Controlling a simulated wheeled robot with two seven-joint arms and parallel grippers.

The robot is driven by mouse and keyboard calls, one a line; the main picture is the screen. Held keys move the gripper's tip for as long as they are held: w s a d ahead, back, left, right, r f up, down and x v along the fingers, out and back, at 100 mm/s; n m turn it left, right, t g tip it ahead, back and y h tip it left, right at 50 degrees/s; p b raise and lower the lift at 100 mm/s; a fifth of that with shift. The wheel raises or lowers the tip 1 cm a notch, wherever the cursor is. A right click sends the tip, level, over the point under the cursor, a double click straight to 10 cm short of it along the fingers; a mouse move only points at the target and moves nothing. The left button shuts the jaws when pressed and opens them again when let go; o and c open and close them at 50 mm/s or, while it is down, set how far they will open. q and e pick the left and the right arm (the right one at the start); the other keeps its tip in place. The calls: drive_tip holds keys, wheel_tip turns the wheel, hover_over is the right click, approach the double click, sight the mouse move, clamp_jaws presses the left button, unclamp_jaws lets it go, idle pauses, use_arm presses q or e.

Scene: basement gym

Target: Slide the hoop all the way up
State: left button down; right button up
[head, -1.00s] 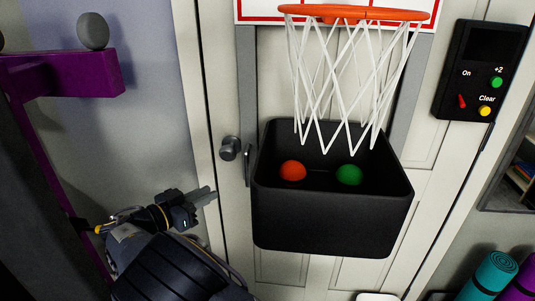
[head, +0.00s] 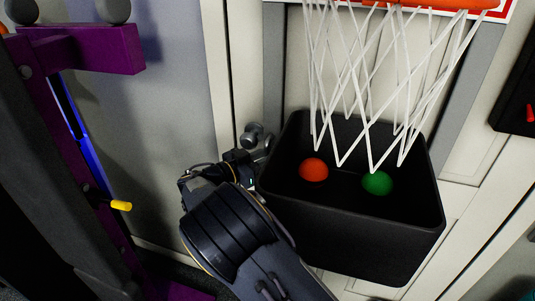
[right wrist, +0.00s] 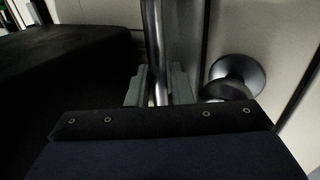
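The basketball hoop's orange rim (head: 440,4) is cut off by the top edge of the head view, with its white net (head: 392,90) hanging below. The net hangs over a black bin (head: 350,240) holding a red ball (head: 313,169) and a green ball (head: 377,183). My right gripper (right wrist: 158,86) has a finger on each side of an upright metal bar (right wrist: 154,30) beside the bin. I cannot tell whether the fingers press on it. In the head view this gripper is at the bin's left side, partly hidden by its own wrist. My left gripper is out of view.
A round door knob (head: 252,134) is close to the gripper; it also shows in the right wrist view (right wrist: 238,74). A purple rack (head: 95,48) stands at left, with a yellow-tipped peg (head: 121,206). A black panel (head: 517,90) is at the right edge.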

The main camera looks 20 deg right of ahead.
drive_tip(key=shift+d, duration=0.2)
clamp_jaws()
